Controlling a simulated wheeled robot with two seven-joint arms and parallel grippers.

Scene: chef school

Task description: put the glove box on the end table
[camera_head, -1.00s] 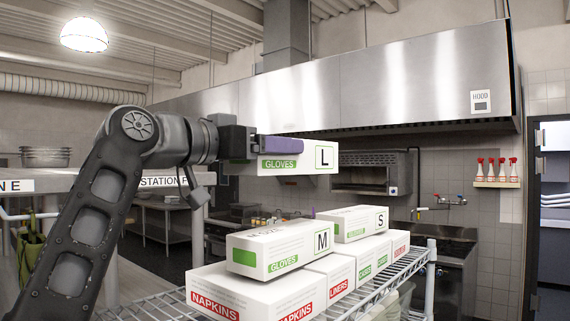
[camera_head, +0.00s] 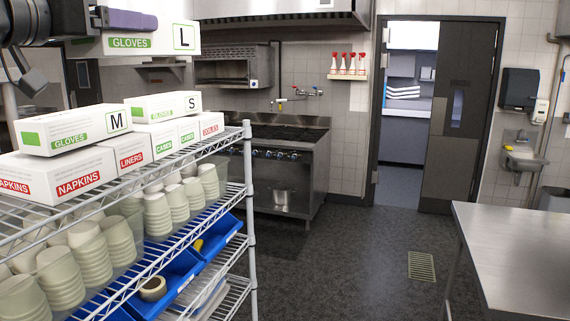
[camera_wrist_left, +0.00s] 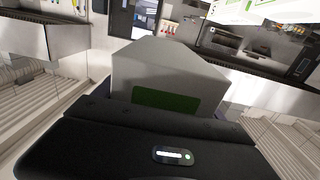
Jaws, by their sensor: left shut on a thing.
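The white glove box marked L (camera_head: 160,38), with a green GLOVES label, is at the upper left of the head view. My left gripper (camera_head: 125,20) is shut on it, with a purple finger along its side. The box is held in the air above the M and S glove boxes. In the left wrist view the box (camera_wrist_left: 165,65) fills the middle, its green patch facing the gripper. A steel table (camera_head: 510,235) with a bare top is at the right; I cannot tell if it is the end table. My right gripper is not in view.
A wire shelf rack (camera_head: 247,170) at left carries the M glove box (camera_head: 72,129), the S glove box (camera_head: 165,106), napkin boxes (camera_head: 65,176), cups and blue bins. A stove (camera_head: 290,165) stands behind. The floor (camera_head: 350,255) between rack and steel table is clear.

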